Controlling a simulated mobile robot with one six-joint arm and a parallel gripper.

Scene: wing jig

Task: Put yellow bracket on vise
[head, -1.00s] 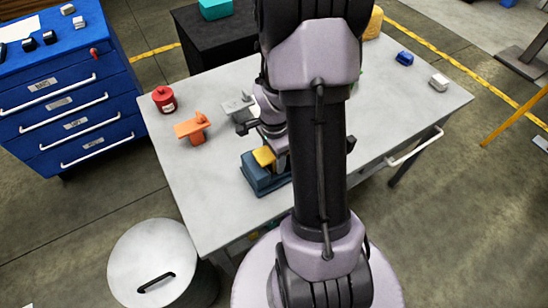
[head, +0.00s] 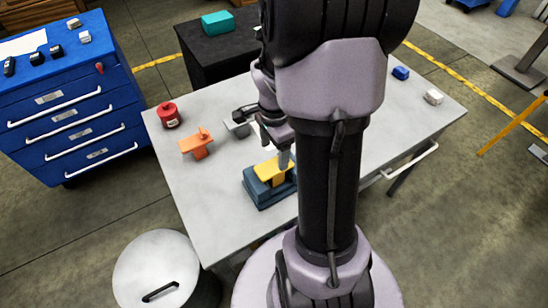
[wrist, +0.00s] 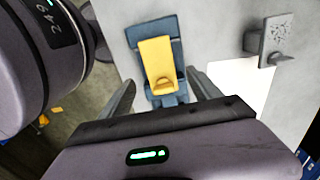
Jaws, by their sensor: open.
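The yellow bracket (head: 268,168) lies on top of the dark blue vise (head: 262,198) near the front of the grey table. In the wrist view the bracket (wrist: 157,58) lies along the vise (wrist: 134,34), its raised rounded end toward my gripper (wrist: 161,78). My gripper is open, with one finger on each side of the bracket's near end and visible gaps between. In the head view my arm hides most of the gripper and the vise's right side. I cannot tell how far above the bracket the fingertips are.
A grey bracket (head: 238,128), an orange bracket (head: 195,147) and a red container (head: 169,115) stand left of my arm. A blue block (head: 401,73) and a white block (head: 433,97) lie at the table's right. The table's front left is clear.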

